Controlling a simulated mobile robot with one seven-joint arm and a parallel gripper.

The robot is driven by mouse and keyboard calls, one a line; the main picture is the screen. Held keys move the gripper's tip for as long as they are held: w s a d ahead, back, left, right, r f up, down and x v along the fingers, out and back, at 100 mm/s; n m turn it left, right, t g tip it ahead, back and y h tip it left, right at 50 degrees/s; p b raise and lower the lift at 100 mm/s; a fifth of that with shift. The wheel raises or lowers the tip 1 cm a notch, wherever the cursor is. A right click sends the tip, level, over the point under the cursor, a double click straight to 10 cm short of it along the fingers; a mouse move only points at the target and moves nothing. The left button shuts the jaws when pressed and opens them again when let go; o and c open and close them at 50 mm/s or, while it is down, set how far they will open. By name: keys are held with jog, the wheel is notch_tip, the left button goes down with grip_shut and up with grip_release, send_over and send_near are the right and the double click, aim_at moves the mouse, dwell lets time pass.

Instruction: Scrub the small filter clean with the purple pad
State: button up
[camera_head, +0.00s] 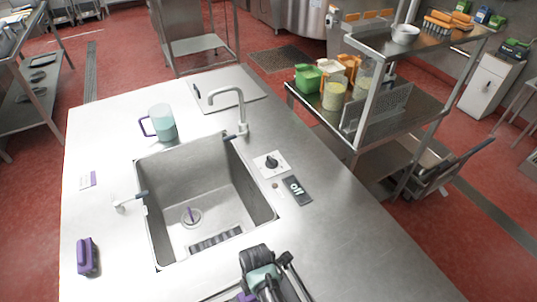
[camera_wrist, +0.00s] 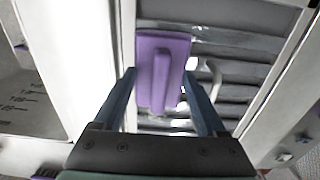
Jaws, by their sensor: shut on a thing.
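My gripper (camera_head: 262,280) is at the bottom edge of the head view, in front of the sink. In the wrist view its two blue fingers are shut on the purple pad (camera_wrist: 162,62), which has a raised purple handle. The pad is in front of a slatted grey metal panel (camera_wrist: 235,95) with pale edges, which looks like the small filter. I cannot tell whether pad and slats touch. In the head view my gripper mostly hides the pad, and only a bit of purple shows.
The steel sink (camera_head: 215,185) has a drain and a dark slotted strip (camera_head: 216,239) inside. A second purple scrubber (camera_head: 87,256) lies at the counter's left. A pale jug (camera_head: 162,122), a tap (camera_head: 241,105) and a knob panel (camera_head: 271,164) surround the sink.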

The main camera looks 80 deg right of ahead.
aim_at(248, 299)
jog(key=shift+w+a, duration=1.1)
jog(key=shift+w, duration=0.1)
jog(key=shift+w+a, duration=1.15)
jog(key=shift+w, duration=0.2)
jog(key=shift+w+a, duration=1.1)
jog(key=shift+w, duration=0.2)
jog(key=s+d, duration=0.2)
jog(key=s+d+p, duration=0.1)
jog(key=s+d, duration=0.1)
jog(key=s, duration=0.1)
jog(key=shift+s+d+f, duration=0.1)
jog(key=shift+s+d, duration=0.25)
jog(key=s+d, duration=0.4)
jog(key=s, duration=0.1)
jog(key=shift+s+d, duration=0.1)
jog(key=shift+d, duration=0.1)
jog(key=shift+r, duration=0.25)
jog(key=w+a, duration=0.1)
jog(key=w, duration=0.1)
jog(key=w+a, duration=0.2)
jog(key=shift+w+a+f+p, duration=0.1)
jog(key=shift+w+a+p, duration=0.15)
jog(key=shift+p, duration=0.1)
jog(key=shift+w+a+f, duration=0.1)
jog(key=shift+w+a, duration=1.35)
jog(key=shift+w, duration=0.15)
jog(key=shift+w+a+f, duration=0.1)
jog(key=shift+w+a, duration=1.3)
jog(key=shift+w, duration=0.2)
jog(key=shift+r, duration=0.15)
